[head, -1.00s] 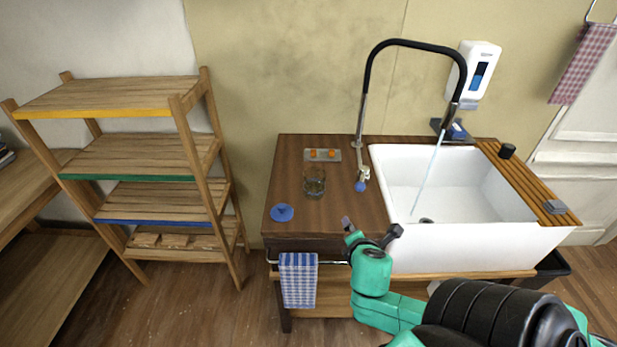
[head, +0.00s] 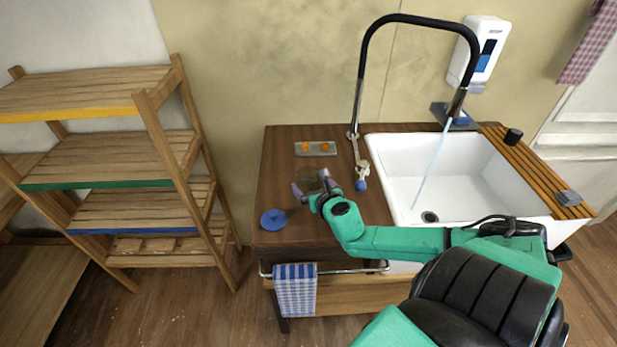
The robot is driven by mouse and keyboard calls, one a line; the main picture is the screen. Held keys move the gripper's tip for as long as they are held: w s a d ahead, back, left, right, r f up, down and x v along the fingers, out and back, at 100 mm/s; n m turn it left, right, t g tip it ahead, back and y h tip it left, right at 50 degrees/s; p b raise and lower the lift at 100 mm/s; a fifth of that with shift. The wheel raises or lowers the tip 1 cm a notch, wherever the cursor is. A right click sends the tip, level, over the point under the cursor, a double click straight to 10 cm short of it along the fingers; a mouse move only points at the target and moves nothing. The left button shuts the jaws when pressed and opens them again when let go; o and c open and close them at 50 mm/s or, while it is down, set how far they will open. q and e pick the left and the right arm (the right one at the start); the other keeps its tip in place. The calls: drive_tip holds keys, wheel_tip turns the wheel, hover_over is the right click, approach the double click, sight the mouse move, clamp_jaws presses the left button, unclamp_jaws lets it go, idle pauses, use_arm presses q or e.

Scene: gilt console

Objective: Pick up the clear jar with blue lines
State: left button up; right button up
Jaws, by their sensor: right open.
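The clear jar (head: 308,178) stands on the dark wooden counter left of the sink. It is mostly hidden behind my right gripper, and its blue lines are not discernible now. My right gripper (head: 311,183) is open, its two fingers pointing at the jar, one at its left and one at its right in the picture. I cannot tell whether the fingers touch the jar or are around it. My left gripper is out of view.
A blue disc (head: 273,219) lies on the counter's front left. A tray with orange knobs (head: 316,148) is behind the jar. The black faucet (head: 365,75) and white sink (head: 450,170) are to the right, with water running. A wooden shelf (head: 105,150) stands left.

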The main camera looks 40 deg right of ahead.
sight(305, 177)
drive_tip(key=x, duration=0.4)
drive_tip(key=shift+w, duration=0.25)
drive_tip(key=shift+w+d+f, duration=0.15)
drive_tip(key=shift+w+f, duration=0.05)
drive_tip(key=shift+w, duration=0.05)
drive_tip(key=shift+s+r, duration=0.1)
drive_tip(key=c, duration=1.6)
drive_tip(key=shift+r, duration=0.1)
